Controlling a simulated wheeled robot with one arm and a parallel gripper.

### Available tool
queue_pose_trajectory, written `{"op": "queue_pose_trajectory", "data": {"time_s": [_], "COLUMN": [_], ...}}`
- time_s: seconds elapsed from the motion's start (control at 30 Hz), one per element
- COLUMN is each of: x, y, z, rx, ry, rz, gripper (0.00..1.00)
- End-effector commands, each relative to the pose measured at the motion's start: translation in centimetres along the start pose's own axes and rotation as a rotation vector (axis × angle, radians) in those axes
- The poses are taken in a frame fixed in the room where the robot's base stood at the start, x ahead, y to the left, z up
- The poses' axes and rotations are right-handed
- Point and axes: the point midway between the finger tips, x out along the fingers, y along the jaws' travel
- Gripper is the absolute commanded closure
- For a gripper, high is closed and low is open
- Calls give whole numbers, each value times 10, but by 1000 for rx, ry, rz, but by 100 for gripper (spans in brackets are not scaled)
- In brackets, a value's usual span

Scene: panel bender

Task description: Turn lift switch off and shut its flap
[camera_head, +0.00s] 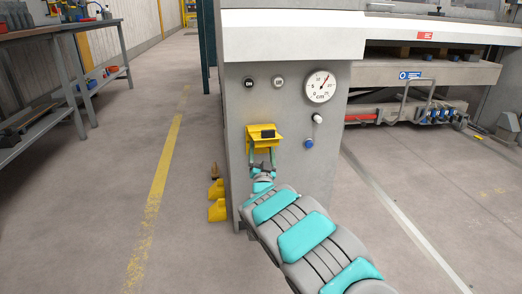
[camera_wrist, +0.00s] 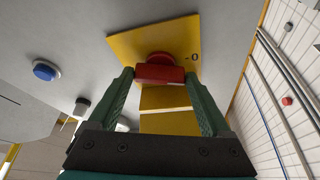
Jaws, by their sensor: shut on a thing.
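The lift switch is a red knob with a bar handle (camera_wrist: 160,73) on a yellow plate (camera_wrist: 133,46), seen in the wrist view. A "0" mark shows on the plate beside it. My gripper (camera_wrist: 161,84) is shut on the red handle, one green finger at each end of the bar. The yellow flap (camera_wrist: 168,122) is open and stands out from the plate, between the fingers in this view. In the head view the yellow switch box (camera_head: 252,143) is on the grey machine front, with my gripper (camera_head: 263,166) reaching it from below. The red handle is hidden there.
A blue button (camera_head: 309,143), a pale knob (camera_head: 317,118) and a round gauge (camera_head: 321,87) are on the same panel, right of the box. Yellow floor blocks (camera_head: 216,210) stand at the machine's left corner. The floor to the left is clear up to the workbench (camera_head: 60,32).

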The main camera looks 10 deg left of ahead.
Motion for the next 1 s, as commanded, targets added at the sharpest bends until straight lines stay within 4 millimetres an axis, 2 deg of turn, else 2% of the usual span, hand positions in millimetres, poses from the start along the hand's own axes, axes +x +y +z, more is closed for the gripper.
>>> {"op": "queue_pose_trajectory", "data": {"time_s": [0.2, 0.5, 1.0], "x": [0, 0, 0], "y": [3, 4, 3], "z": [0, 0, 0], "rx": [-156, -292, -338], "ry": [1, 1, 0], "rz": [-65, -122, -141], "gripper": [73, 73, 73]}}
